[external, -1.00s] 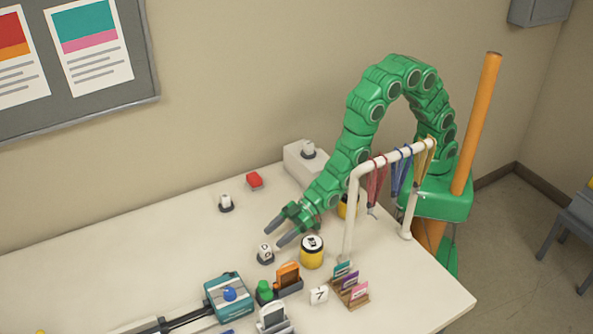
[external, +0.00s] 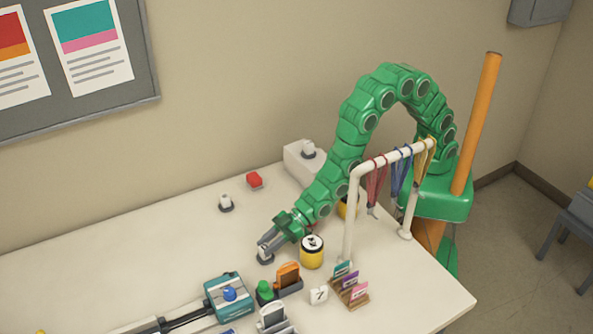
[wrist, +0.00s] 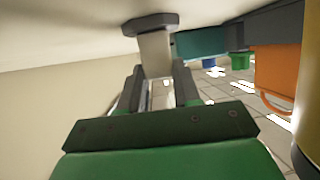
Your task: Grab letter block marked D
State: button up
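The white letter block, showing a D in the earlier external view, stands on a small dark round base (external: 265,259) on the table. My gripper (external: 267,246) is down at the block, its fingers hiding most of it and the letter. In the wrist view, the pale block (wrist: 155,55) hangs upside down in the picture below its dark base (wrist: 151,23). My grey fingers (wrist: 157,82) lie along both sides of the block and appear closed against it. The block still sits on its base.
A yellow canister (external: 312,254) stands close right of my gripper. A green knob (external: 265,291), an orange piece (external: 288,275) and a teal device (external: 229,296) stand in front. A lanyard rack (external: 350,215) rises beside my arm.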

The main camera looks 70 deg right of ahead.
grip_shut()
jog(key=shift+r, duration=0.1)
